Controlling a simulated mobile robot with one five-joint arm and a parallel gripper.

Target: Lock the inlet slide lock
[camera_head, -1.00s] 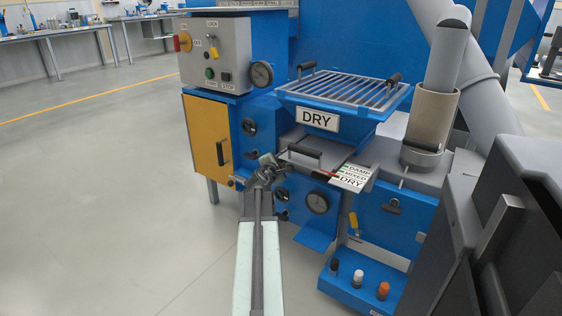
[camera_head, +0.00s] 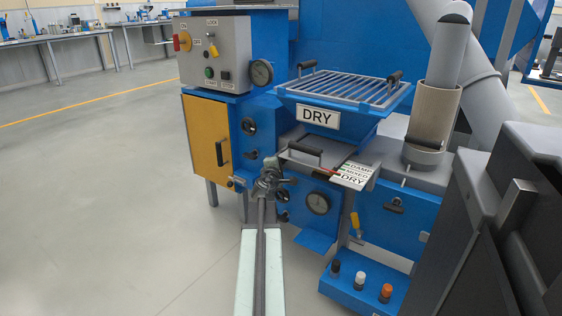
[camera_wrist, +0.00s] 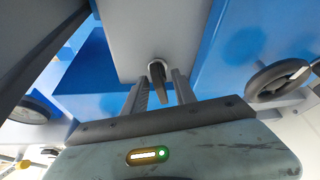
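In the wrist view, a dark pin-like lever (camera_wrist: 158,82) hangs from a grey plate (camera_wrist: 150,35); I cannot tell for sure that it is the inlet slide lock. My gripper (camera_wrist: 160,86) is open, with one finger on each side of the lever and gaps showing beside it. In the head view, my gripper (camera_head: 268,174) is at the left front of the inlet slide, below its dark handle (camera_head: 305,150). My arm hides part of that area. A red pointer (camera_head: 325,171) lies beside the DAMP, MIXED, DRY label plate (camera_head: 352,175).
The grated hopper (camera_head: 345,91) with a DRY sign is above the slide. A black handwheel (camera_wrist: 280,80) is close on the right in the wrist view. Open floor lies left.

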